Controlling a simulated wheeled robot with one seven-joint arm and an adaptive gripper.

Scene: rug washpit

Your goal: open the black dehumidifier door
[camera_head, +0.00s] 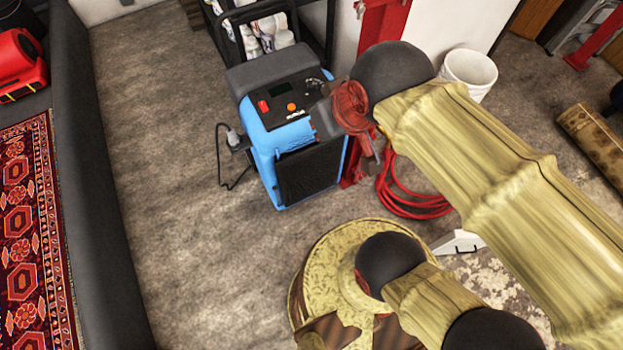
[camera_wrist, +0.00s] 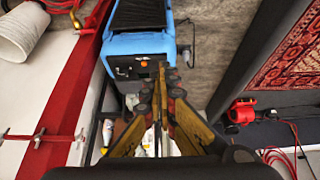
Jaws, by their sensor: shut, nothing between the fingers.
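The blue dehumidifier (camera_head: 263,150) stands upright on the floor in the middle of the head view. Its black door (camera_head: 310,172) is a flat dark panel low on its front and looks closed. Its top control panel (camera_head: 288,100) has a red switch, an orange knob and a small screen. In the wrist view the dehumidifier (camera_wrist: 140,44) appears inverted, with the black door (camera_wrist: 140,14) at the top edge. My gripper (camera_wrist: 161,70) is shut and empty, its tips overlapping the control panel in that view. Whether it touches anything cannot be told.
A black rack (camera_head: 265,28) with white bottles stands behind. A red hose coil (camera_head: 412,203) and a white bucket (camera_head: 468,73) are to the right. A dark low wall (camera_head: 95,200) borders clear floor at left.

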